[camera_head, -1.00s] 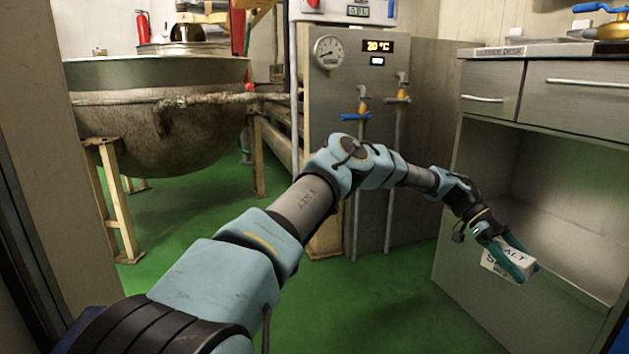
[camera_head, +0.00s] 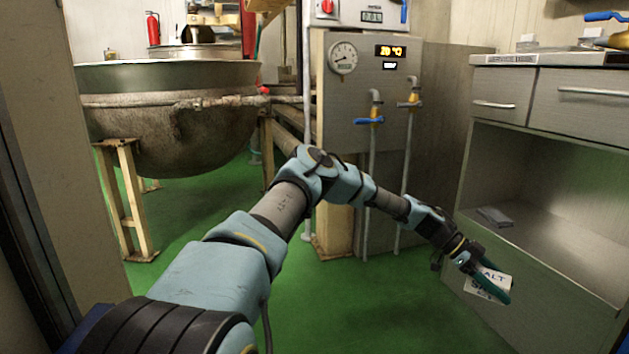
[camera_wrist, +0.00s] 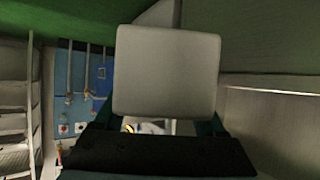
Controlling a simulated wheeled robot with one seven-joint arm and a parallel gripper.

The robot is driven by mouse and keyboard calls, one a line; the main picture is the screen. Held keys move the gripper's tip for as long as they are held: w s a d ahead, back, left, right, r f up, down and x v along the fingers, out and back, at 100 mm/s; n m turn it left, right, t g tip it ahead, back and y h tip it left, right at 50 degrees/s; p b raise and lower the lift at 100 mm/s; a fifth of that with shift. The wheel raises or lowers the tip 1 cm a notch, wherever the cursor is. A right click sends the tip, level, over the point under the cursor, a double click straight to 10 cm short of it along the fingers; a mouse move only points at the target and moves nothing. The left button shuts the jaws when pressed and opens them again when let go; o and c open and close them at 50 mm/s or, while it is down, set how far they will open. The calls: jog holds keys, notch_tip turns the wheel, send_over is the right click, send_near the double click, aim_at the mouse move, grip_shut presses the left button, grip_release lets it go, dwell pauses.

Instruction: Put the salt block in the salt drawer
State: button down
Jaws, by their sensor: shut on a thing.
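The salt block (camera_head: 489,284) is a white block with dark lettering, part of which reads "ALT". My gripper (camera_head: 489,281) is shut on it, with the green fingers on either side. It is held in the air in front of the lower part of the steel cabinet (camera_head: 560,260), below the open shelf. In the wrist view the block's plain pale face (camera_wrist: 167,72) fills the middle, between the fingers. Two shut drawers show at the cabinet's top: a small left drawer (camera_head: 502,88) and a wider right drawer (camera_head: 590,105). I can read no salt label on either.
A small grey flat item (camera_head: 495,216) lies on the open shelf (camera_head: 540,235). A panel with gauge and taps (camera_head: 370,130) stands left of the cabinet. A large kettle (camera_head: 170,125) stands at far left. Green floor (camera_head: 215,235) between them is clear.

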jog(key=w+a+f+n+t+p, duration=0.1)
jog(key=w+a+f+n+t, duration=0.2)
jog(key=w+a+n+t, duration=0.35)
jog(key=w+a+f+n+t+h+p, duration=0.1)
jog(key=w+a+f+n+t+p, duration=0.15)
jog(key=a, duration=0.65)
jog(key=w+a+f+n+t+p, duration=0.1)
jog(key=w+a+f+n+t, duration=0.35)
jog(key=w+a, duration=0.2)
jog(key=w+a+r+n+t+y+p, duration=0.1)
jog(key=a+r+n+t+y, duration=0.2)
jog(key=a, duration=0.7)
jog(key=a+r+n+t+y+p, duration=0.15)
jog(key=a+r+n, duration=0.25)
jog(key=a, duration=0.5)
jog(key=w+a+r+n+t+y+p, duration=0.1)
jog(key=a+r+n+t+y, duration=0.2)
jog(key=a, duration=0.7)
jog(key=s+a+r+n+y, duration=0.2)
jog(key=a+r+n+y, duration=0.1)
jog(key=a+r, duration=0.3)
notch_tip(320, 180, up, 36)
jog(key=p, duration=3.8)
jog(key=shift+g, duration=0.3)
jog(key=v, duration=0.5)
jog(key=shift+s+a+r, duration=0.15)
jog(key=shift+s+a, duration=0.05)
jog(key=shift+s, duration=0.1)
jog(key=shift+a, duration=0.1)
